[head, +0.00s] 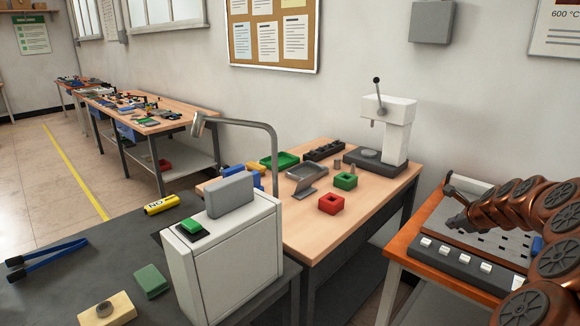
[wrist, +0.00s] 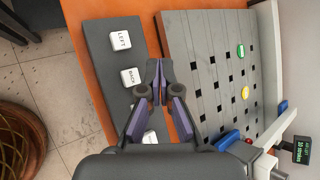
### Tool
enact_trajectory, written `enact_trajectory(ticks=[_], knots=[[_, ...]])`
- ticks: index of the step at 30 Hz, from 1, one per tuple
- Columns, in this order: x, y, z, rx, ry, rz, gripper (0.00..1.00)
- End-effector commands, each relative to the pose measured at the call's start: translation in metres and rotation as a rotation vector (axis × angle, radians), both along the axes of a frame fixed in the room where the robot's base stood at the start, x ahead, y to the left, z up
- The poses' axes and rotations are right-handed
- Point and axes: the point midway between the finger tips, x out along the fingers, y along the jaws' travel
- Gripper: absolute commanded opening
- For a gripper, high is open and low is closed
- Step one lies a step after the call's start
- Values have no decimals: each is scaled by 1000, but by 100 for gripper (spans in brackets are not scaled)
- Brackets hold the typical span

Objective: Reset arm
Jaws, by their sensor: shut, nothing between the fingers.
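My copper-coloured arm reaches in from the right of the head view. My gripper (head: 458,222) is at its end, above the orange-topped table (head: 420,230). In the wrist view my gripper (wrist: 157,72) is shut, with its purple-grey fingers together and nothing between them. It hangs over the gap between a dark button strip (wrist: 100,60) and a grey slotted panel (wrist: 205,60). White keys on the strip read LEFT (wrist: 120,41) and BACK (wrist: 130,77). Another key is partly hidden by my gripper. I cannot tell how high the fingertips are above the table.
A white box (head: 225,265) with a green button stands on the dark bench (head: 75,220). Blue tongs (head: 50,257) lie there. A wooden table behind holds a white press (head: 393,125), a red block (head: 331,204) and a green block (head: 345,181). A small display (wrist: 308,150) stands beside the panel.

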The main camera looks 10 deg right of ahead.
Motion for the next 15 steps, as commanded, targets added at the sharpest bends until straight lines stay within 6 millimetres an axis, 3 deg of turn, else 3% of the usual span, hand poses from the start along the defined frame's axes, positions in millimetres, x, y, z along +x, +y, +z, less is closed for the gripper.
enact_trajectory(ticks=[2, 5, 11, 15], knots=[[3, 10, 3, -10, 7, 30, 0], [8, 42, 13, -43, 28, 126, 0], [8, 157, 34, -169, 116, 490, 0], [-14, 240, 43, -276, 187, 782, 0]])
